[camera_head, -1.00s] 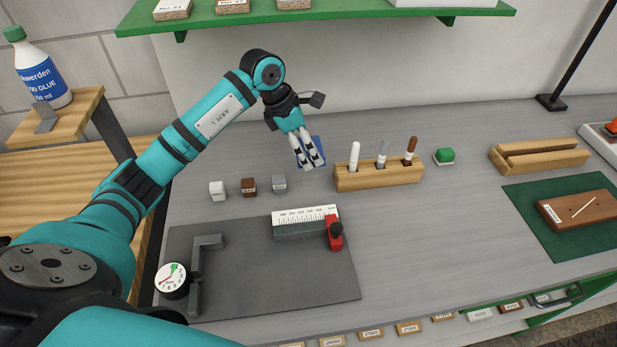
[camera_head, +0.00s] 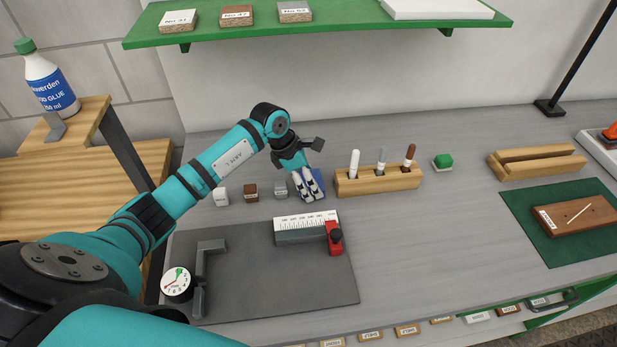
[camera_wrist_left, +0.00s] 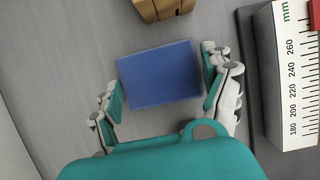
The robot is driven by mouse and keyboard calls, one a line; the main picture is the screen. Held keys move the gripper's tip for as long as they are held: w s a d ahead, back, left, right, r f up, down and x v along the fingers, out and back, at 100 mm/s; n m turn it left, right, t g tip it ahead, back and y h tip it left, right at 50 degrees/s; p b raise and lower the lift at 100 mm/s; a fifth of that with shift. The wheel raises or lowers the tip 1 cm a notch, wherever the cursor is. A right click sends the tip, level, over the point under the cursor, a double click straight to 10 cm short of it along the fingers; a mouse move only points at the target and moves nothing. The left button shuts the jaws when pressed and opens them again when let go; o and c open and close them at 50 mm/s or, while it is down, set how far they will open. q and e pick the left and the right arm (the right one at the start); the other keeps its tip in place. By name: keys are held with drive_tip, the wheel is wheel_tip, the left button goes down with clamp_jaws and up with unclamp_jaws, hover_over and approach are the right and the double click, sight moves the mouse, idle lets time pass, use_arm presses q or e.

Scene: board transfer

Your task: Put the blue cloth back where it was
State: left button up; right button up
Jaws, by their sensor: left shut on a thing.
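The blue cloth (camera_wrist_left: 161,74) is a flat blue rectangle between the fingers of my left gripper (camera_wrist_left: 165,84) in the left wrist view. In the head view the left gripper (camera_head: 311,192) points down at the grey table, left of the wooden pen holder, and its fingers partly hide the cloth (camera_head: 318,188). The left gripper is shut on the cloth. I cannot tell whether the cloth touches the table. My right gripper is not in view.
The pen holder (camera_head: 378,181) with three markers stands close to the right of the left gripper. Small blocks (camera_head: 251,191) stand to its left. The dark mat (camera_head: 270,285) with a ruler stop (camera_head: 302,234) lies in front. A green shelf (camera_head: 330,32) hangs behind.

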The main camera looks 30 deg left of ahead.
use_arm(q)
drive_tip(key=o, duration=1)
drive_tip(key=shift+r, duration=0.2)
drive_tip(key=shift+a+r, duration=0.25)
drive_tip(key=shift+r, duration=0.05)
drive_tip(key=b+v, duration=0.3)
drive_tip(key=v, duration=0.8)
drive_tip(key=shift+s, duration=0.15)
